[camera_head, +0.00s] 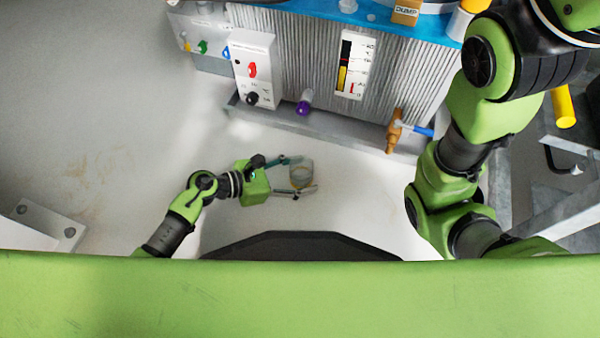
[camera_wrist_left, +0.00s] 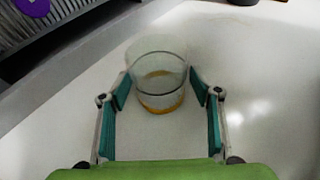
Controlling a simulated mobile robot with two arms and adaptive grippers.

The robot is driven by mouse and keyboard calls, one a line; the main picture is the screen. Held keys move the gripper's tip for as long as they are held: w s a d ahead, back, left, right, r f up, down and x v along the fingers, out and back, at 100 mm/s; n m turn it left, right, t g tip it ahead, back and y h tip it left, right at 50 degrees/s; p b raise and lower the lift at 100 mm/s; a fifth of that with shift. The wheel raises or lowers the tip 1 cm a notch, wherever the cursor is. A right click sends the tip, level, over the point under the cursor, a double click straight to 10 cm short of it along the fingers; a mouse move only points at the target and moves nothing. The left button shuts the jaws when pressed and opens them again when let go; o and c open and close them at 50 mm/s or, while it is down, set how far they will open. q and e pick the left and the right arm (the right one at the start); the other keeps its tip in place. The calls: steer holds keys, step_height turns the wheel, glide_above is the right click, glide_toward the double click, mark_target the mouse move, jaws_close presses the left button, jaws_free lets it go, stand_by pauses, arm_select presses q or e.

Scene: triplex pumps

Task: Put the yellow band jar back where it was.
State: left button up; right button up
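The yellow band jar (camera_head: 301,175) is a clear glass jar, and it also shows in the left wrist view (camera_wrist_left: 158,84) with a yellow-amber band near its bottom. My left gripper (camera_head: 306,173) has one finger on each side of the jar. In the left wrist view its teal pads (camera_wrist_left: 158,90) meet the jar's sides at their tips, so it looks shut on the jar. The jar looks about upright; I cannot tell how high it is above the floor. My right arm is on the right side of the head view, with its gripper out of view.
A corrugated grey pump unit (camera_head: 310,65) with a blue top (camera_head: 390,30) stands ahead. It carries a gauge panel (camera_head: 352,66), a white switch box (camera_head: 254,68), a purple knob (camera_head: 304,104) and a brass valve (camera_head: 394,130). Pale floor (camera_head: 100,130) is clear to the left.

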arm_select(q)
steer(key=shift+r, duration=0.2)
steer(key=p+v, duration=0.5)
steer(key=v, duration=0.5)
steer(key=shift+s+a+r, duration=0.1)
steer(key=shift+a+r, duration=0.1)
steer(key=shift+a, duration=0.15)
steer(key=shift+s+a+r+p, duration=0.15)
steer(key=shift+s+a+p, duration=0.15)
steer(key=shift+a, duration=0.25)
steer(key=shift+w, duration=0.1)
